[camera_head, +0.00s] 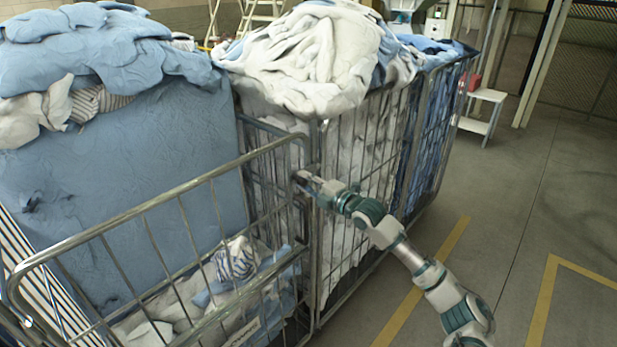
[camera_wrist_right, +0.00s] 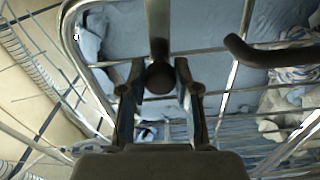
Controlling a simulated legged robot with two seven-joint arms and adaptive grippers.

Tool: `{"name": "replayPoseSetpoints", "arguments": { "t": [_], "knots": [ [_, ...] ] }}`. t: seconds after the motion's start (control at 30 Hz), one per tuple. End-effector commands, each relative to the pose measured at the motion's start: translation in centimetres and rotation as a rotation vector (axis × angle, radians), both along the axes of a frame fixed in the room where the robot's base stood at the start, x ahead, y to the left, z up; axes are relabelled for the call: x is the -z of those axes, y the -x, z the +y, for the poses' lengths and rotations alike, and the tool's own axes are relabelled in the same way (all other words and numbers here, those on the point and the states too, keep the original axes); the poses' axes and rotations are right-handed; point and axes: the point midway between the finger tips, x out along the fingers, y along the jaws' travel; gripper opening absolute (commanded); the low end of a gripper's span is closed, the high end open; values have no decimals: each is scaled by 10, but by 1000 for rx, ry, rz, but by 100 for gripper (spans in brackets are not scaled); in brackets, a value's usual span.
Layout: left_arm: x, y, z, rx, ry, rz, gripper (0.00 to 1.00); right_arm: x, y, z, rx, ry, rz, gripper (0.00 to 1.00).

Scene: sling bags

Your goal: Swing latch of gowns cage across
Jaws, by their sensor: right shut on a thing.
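The gowns cage (camera_head: 312,225) is a grey wire cage; its corner post stands mid-picture in the head view. My right gripper (camera_head: 304,179) reaches from the right to this post at upper-rail height. In the right wrist view the gripper (camera_wrist_right: 160,76) has its two fingers on either side of a dark round-ended piece (camera_wrist_right: 160,79), which looks like the latch, and is shut on it. A metal bar runs up behind this piece. In the head view the latch is mostly hidden by the gripper. My left gripper is out of view.
A near wire panel (camera_head: 150,215) with a rounded top rail spans the left. White linen (camera_head: 310,55) and blue linen (camera_head: 95,45) are heaped high. A dark curved bar (camera_wrist_right: 262,54) lies right of the fingers. Floor with yellow lines (camera_head: 540,200) is clear at right.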

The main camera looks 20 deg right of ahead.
Motion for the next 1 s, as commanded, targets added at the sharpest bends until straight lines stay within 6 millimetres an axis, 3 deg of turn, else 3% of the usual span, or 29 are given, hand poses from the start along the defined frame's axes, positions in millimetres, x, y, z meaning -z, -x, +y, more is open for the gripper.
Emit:
{"name": "replayPoseSetpoints", "arguments": {
  "t": [0.23, 0.8, 0.83, 0.9, 1.0],
  "knots": [
    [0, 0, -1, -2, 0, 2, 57, 12, 0, 1, 0, 82, -29, 0],
    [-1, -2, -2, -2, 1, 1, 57, 17, 0, 1, -1, 113, -37, 0],
    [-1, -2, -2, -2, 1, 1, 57, 17, 0, 1, -1, 113, -37, 36],
    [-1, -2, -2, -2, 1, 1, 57, 17, 0, 1, -1, 112, -37, 53],
    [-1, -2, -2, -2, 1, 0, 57, 16, 0, 1, 0, 112, -39, 57]
  ]
}}
